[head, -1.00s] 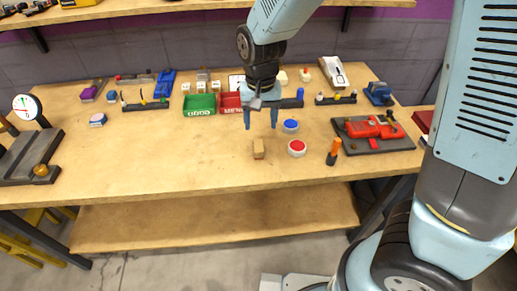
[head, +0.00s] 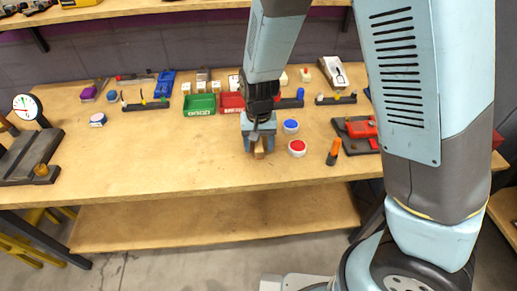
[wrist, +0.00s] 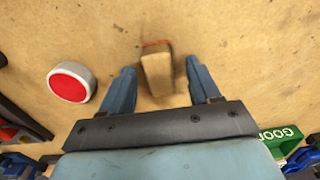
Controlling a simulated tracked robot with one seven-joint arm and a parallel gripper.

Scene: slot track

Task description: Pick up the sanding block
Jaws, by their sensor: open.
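The sanding block (wrist: 157,72) is a small tan block with a reddish edge. It lies on the wooden workbench between and slightly beyond my fingertips in the wrist view. In the head view the sanding block (head: 258,153) shows just below my gripper (head: 258,145), partly covered by it. My gripper also shows in the wrist view (wrist: 162,82), with its two blue fingers apart on either side of the block. Neither finger visibly touches it. How high the fingertips are above the bench I cannot tell.
A red button (head: 297,148) and a blue button (head: 290,126) stand close on the right. An orange-and-black tool (head: 333,152) stands further right. The green bin (head: 199,104) and red bin (head: 231,102) are behind. The bench left of the block is clear.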

